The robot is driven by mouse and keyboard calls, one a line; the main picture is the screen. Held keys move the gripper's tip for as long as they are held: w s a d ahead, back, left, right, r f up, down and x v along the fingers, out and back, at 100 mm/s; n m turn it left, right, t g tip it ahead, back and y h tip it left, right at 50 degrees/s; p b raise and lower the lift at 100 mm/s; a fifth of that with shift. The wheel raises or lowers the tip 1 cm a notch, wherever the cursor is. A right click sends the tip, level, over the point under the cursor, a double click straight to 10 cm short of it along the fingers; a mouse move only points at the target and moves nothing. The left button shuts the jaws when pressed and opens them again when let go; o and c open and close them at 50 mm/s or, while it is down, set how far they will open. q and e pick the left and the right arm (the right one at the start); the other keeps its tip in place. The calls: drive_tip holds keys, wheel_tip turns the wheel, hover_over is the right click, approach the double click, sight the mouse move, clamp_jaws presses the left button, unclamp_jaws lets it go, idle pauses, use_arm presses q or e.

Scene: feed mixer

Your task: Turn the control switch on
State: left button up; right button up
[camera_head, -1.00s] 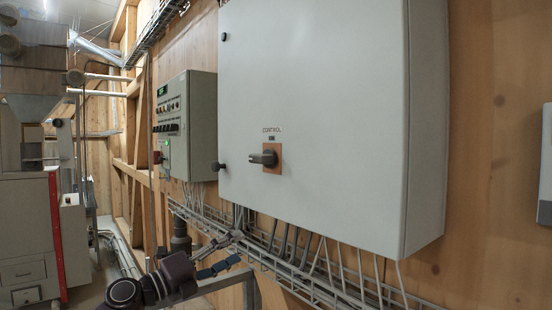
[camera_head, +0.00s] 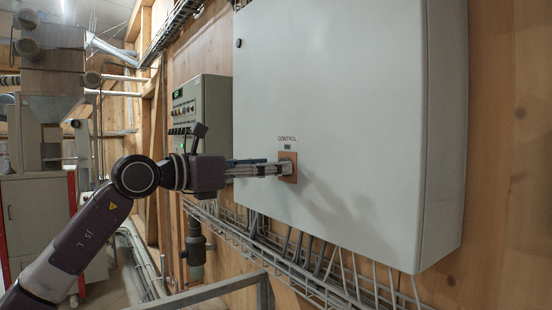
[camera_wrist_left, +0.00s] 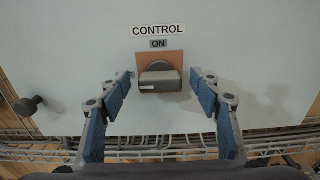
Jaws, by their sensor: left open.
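The control switch is a dark grey rotary handle (camera_wrist_left: 160,81) on a brown square plate (camera_wrist_left: 174,58), under a label reading CONTROL (camera_wrist_left: 158,30) and a smaller ON label (camera_wrist_left: 158,44). The handle's bar lies horizontal in the left wrist view. My left gripper (camera_wrist_left: 161,88) is open, with one blue-padded finger on each side of the handle and a gap on both sides. In the head view my left gripper (camera_head: 274,169) reaches in from the left to the plate (camera_head: 290,166) and hides most of the handle. My right gripper is not in view.
The switch is on a large grey cabinet (camera_head: 345,90) on a wooden wall. A smaller control box (camera_head: 212,105) is beyond it. A wire cable tray (camera_head: 300,258) runs below the cabinet. A dark knob (camera_wrist_left: 27,105) sticks out left of the switch.

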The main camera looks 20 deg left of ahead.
use_arm(q)
drive_tip(key=shift+x, duration=0.95)
drive_tip(key=shift+c, duration=0.4)
drive_tip(key=c, duration=1.1)
